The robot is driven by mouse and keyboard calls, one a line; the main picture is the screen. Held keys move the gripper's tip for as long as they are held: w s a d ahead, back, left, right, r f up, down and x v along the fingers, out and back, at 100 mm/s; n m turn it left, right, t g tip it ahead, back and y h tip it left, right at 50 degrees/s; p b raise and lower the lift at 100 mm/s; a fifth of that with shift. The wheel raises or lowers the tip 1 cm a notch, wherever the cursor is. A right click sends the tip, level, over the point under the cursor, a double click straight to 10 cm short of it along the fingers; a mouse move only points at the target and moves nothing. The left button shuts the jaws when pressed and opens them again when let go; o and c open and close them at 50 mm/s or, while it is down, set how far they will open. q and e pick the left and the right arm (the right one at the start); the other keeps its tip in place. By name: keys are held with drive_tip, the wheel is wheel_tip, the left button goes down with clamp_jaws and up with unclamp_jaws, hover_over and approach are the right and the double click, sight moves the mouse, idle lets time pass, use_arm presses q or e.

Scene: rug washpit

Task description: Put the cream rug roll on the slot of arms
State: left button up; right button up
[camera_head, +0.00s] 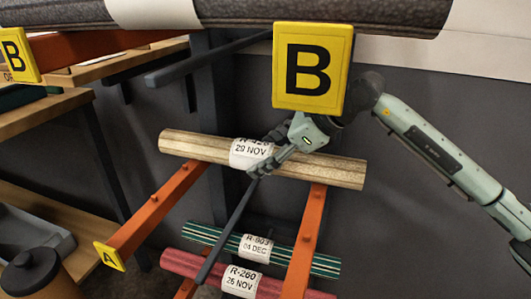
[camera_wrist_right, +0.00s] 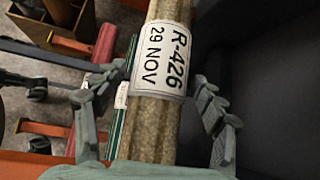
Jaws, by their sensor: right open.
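The cream rug roll (camera_head: 198,146), with a white label reading "29 NOV", lies across two orange arms: a left arm (camera_head: 150,217) with a yellow A plate (camera_head: 109,256) at its end, and a right arm (camera_head: 305,240). My right gripper (camera_head: 268,157) is at the middle of the roll by the label. In the right wrist view the open fingers of this gripper (camera_wrist_right: 158,97) stand on either side of the cream roll (camera_wrist_right: 150,135), whose label reads R-426. Whether they touch it I cannot tell. My left gripper is not in view.
A green striped roll (camera_head: 208,235) and a red roll (camera_head: 180,262) lie lower down. A thick dark roll (camera_head: 400,14) crosses above, near yellow B plates (camera_head: 312,67). Wooden shelves (camera_head: 40,110) stand at left. A dark slanted bar (camera_head: 232,225) passes in front of the lower rolls.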

drive_tip(key=shift+r, duration=0.1)
drive_tip(key=v, duration=0.6)
drive_tip(key=shift+d+r, duration=0.1)
drive_tip(key=shift+s+d+r, duration=0.3)
drive_tip(key=shift+d+r, duration=0.1)
drive_tip(key=shift+r, duration=0.05)
